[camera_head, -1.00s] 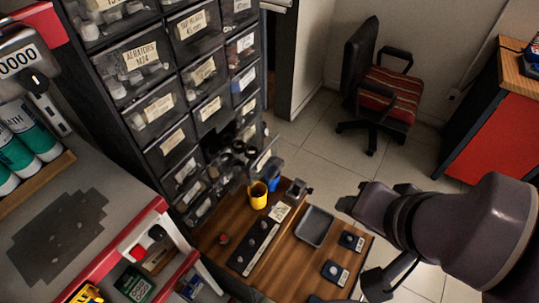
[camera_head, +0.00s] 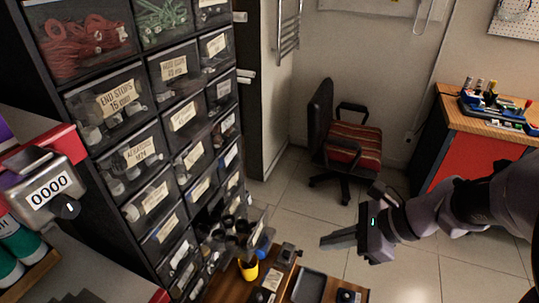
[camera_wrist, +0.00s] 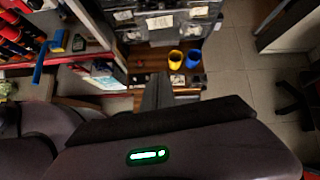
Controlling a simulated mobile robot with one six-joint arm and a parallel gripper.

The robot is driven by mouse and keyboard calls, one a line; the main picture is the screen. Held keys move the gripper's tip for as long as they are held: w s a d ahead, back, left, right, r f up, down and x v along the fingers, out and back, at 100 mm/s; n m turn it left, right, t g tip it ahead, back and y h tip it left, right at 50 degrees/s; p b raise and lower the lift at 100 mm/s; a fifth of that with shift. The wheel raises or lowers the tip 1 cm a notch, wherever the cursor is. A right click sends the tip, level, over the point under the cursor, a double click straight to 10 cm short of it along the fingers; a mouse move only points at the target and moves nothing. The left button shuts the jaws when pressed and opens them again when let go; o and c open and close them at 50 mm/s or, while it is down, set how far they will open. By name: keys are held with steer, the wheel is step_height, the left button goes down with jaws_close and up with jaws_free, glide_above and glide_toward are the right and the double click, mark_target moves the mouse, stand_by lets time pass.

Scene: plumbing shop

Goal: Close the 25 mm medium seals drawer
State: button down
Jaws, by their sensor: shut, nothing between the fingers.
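The drawer cabinet (camera_head: 150,185) is a tall dark unit with several labelled drawers. One low drawer (camera_head: 240,236) stands pulled out toward the right, with dark round seals inside; its label is too small to read. The other drawers look closed. My gripper (camera_head: 323,241) is shut and empty, held to the right of the open drawer and apart from it, above the floor in that view. In the wrist view my closed fingers (camera_wrist: 158,92) point toward the bench and the cabinet front (camera_wrist: 165,22); I cannot make out the open drawer there.
A yellow cup (camera_head: 249,269) stands on the wooden bench (camera_head: 231,289) just below the open drawer; a blue cup (camera_wrist: 194,58) is beside it. A grey tray (camera_head: 309,287) lies to the right. An office chair (camera_head: 347,145) stands behind on open floor.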

steer(key=w+a+f+m+b, duration=0.1)
steer(key=w+a+f+b, duration=0.4)
steer(key=a+f, duration=0.2)
steer(key=shift+a+f+m+y, duration=0.3)
steer(key=shift+a+f+m, duration=0.1)
steer(key=shift+a, duration=1)
steer(key=shift+w, duration=0.1)
glide_toward(220, 224)
steer(key=x, duration=0.5)
steer(key=shift+f, duration=0.35)
steer(key=shift+a+r, duration=0.1)
steer(key=shift+a, duration=0.05)
